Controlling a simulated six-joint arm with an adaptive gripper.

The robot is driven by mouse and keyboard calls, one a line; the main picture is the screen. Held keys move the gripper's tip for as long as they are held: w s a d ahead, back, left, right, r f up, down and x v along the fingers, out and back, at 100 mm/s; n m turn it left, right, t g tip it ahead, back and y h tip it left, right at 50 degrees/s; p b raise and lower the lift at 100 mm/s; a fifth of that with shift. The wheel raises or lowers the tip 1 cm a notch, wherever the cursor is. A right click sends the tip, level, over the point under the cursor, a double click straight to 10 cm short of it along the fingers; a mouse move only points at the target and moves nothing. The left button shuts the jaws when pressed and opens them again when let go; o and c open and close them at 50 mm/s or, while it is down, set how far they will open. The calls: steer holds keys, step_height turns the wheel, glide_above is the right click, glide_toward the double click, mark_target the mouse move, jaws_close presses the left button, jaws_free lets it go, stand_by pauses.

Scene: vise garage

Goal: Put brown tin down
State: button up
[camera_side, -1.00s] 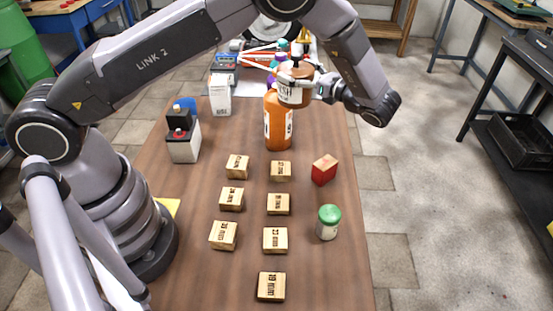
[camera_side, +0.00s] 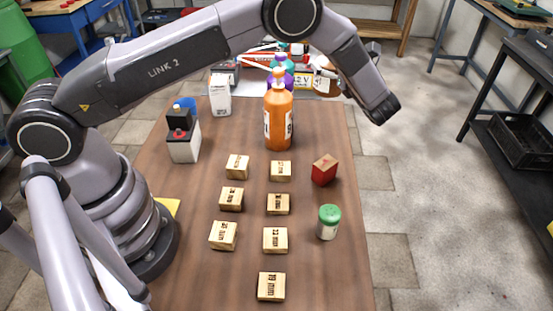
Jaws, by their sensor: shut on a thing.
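The brown tin (camera_side: 325,87) shows in the side view near the table's far right, behind the orange bottle. Only part of it is visible, because my arm's wrist link covers its right side. My gripper (camera_side: 335,89) is shut on the tin, but its fingers are mostly hidden by the arm. I cannot tell whether the tin's base touches the surface.
The orange bottle (camera_side: 278,122) stands left of and nearer than the tin. Several wooden blocks (camera_side: 278,204), a red block (camera_side: 324,170) and a green-lidded jar (camera_side: 328,222) occupy the near table.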

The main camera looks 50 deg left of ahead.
step_height(320, 180, down, 17)
steer(key=shift+f, duration=0.15)
stand_by(0.5)
steer(key=o, duration=1.1)
steer(key=shift+f, duration=0.15)
